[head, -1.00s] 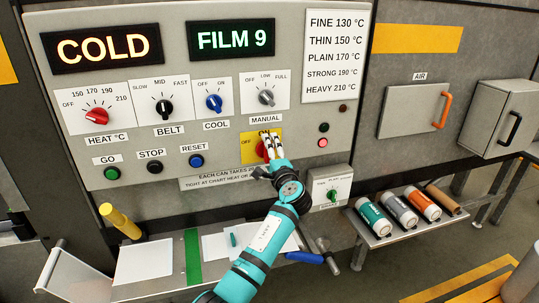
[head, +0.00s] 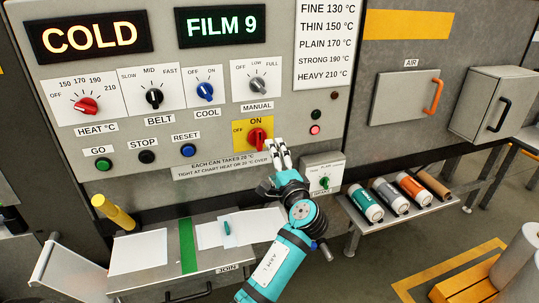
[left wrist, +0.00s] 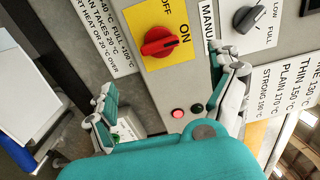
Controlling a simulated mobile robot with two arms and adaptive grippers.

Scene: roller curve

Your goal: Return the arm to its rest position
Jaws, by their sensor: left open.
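My left arm, teal with a label, reaches up from the bottom of the head view to the control panel (head: 130,100). My left gripper (head: 280,153) is open and empty, just right of and below the red rotary switch (head: 258,138) on its yellow OFF/ON plate. In the left wrist view the two fingers of the gripper (left wrist: 168,80) stand wide apart, with the red switch (left wrist: 158,42) beyond them and nothing held. A gap shows between the fingers and the switch. My right gripper is not in view.
A small box with a green knob (head: 324,181) sits close to the right of my wrist. A shelf (head: 385,232) with several rolls stands further right. Below the panel is a table (head: 210,262) with white sheets and a green strip.

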